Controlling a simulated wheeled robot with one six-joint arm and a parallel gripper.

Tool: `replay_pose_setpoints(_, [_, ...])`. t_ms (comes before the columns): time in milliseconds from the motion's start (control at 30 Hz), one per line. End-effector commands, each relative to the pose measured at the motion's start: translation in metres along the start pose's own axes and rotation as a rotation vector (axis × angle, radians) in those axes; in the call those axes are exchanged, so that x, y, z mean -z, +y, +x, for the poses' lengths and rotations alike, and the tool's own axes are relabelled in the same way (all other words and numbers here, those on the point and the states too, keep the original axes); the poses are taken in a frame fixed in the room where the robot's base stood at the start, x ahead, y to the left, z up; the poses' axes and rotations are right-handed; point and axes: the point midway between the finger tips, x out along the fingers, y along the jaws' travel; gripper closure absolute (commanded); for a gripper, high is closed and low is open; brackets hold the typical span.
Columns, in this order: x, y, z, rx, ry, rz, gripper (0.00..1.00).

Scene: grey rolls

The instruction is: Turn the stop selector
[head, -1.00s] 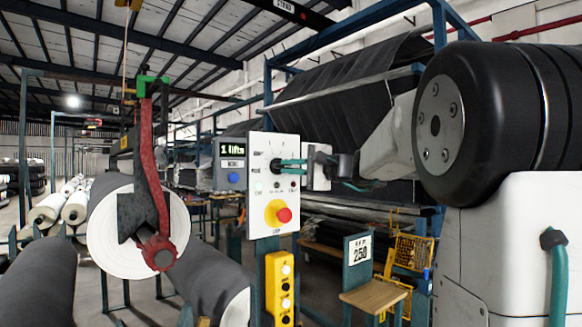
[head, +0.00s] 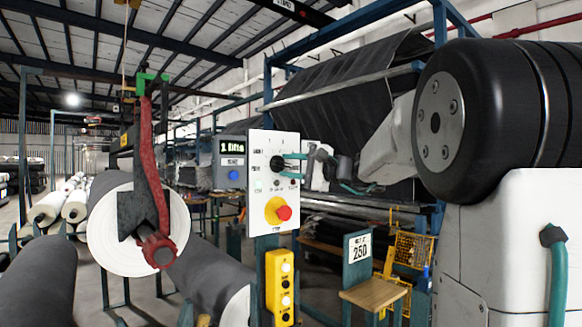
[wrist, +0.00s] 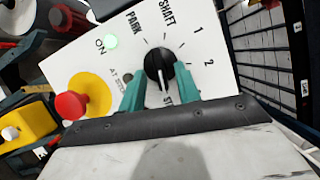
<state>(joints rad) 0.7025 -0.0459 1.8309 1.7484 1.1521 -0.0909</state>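The selector is a black knob (head: 277,163) on a white control panel (head: 259,200). In the wrist view the knob (wrist: 159,64) has a white pointer mark aimed down toward a label starting "ST", partly hidden by my gripper. My gripper (wrist: 160,82) has two teal fingers, one on each side of the knob's lower part. They are open, with a clear gap on the left and a smaller one on the right. In the head view my gripper (head: 294,167) sits just right of the knob.
A red stop button on a yellow base (head: 278,210) sticks out below the knob; it also shows in the wrist view (wrist: 75,103). A display (head: 232,148) reads "1 lifts".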

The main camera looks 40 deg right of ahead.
Motion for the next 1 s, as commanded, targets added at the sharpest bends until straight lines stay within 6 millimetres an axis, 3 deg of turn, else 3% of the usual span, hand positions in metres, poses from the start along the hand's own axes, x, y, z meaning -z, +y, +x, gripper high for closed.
replay_pose_setpoints(267, [0.000,-0.001,-0.004,0.001,0.001,-0.002,0.67])
replay_pose_setpoints(700, [0.001,0.000,-0.069,0.001,0.003,-0.001,0.67])
replay_pose_setpoints(1000, [0.000,0.000,-0.078,0.000,0.000,-0.001,0.67])
